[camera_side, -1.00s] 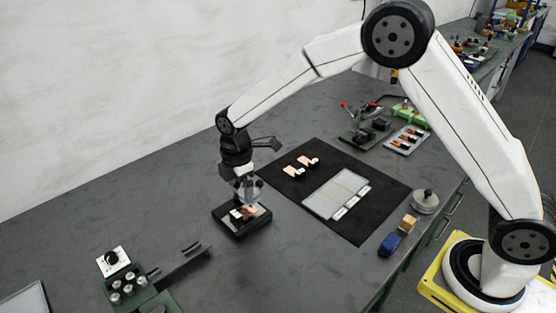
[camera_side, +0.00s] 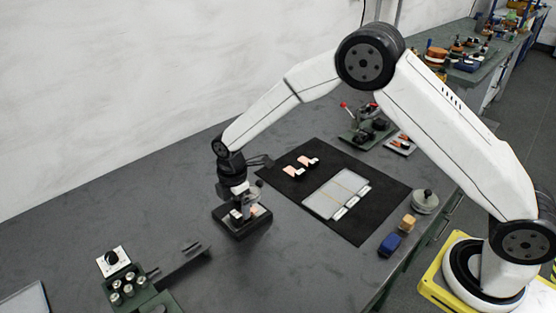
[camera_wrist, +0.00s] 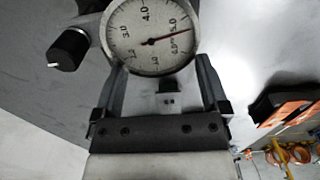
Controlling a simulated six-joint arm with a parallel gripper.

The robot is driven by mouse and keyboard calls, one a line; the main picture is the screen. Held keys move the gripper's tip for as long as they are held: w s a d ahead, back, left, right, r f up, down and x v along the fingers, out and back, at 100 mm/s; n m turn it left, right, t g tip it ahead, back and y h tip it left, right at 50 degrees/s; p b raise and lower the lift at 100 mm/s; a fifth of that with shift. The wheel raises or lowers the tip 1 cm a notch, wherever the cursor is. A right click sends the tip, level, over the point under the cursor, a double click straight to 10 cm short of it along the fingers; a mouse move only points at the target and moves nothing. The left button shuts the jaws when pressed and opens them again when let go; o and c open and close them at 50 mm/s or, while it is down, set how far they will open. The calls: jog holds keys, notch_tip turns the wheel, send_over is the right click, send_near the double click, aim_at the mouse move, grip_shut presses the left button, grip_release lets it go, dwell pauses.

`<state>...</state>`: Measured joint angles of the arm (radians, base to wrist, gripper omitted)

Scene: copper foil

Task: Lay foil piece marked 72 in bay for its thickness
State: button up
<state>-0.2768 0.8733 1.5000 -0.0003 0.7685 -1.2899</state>
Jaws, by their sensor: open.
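A copper foil piece (camera_side: 254,211) with a pale tab lies on the dark base of the thickness gauge (camera_side: 231,228); its mark cannot be read. My gripper (camera_side: 241,206) is open and low at the gauge, its fingers partly hiding the foil. In the wrist view, the gauge's round dial (camera_wrist: 152,32) stands just beyond my open fingers (camera_wrist: 160,70); the foil cannot be made out there. Two more foil pieces, one nearer (camera_side: 291,173) and one farther (camera_side: 307,161), lie on the black mat. The pale bay tray (camera_side: 328,201) has several bays with white labels, unreadable here.
The black mat (camera_side: 368,228) lies right of the gauge. A blue block (camera_side: 389,245), a tan block (camera_side: 408,223) and a round grey lidded item (camera_side: 425,201) stand near the front edge. A green fixture (camera_side: 128,288) stands lower left. A lever tool (camera_side: 366,128) stands behind the mat.

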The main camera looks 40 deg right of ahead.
jog(key=shift+f, duration=1.45)
jog(key=shift+c, duration=0.2)
grip_shut()
jog(key=shift+a+r, duration=0.1)
jog(key=shift+a, duration=2.6)
dwell(0.4)
jog(key=shift+r, duration=0.1)
notch_tip(320, 180, up, 7)
dwell(1.7)
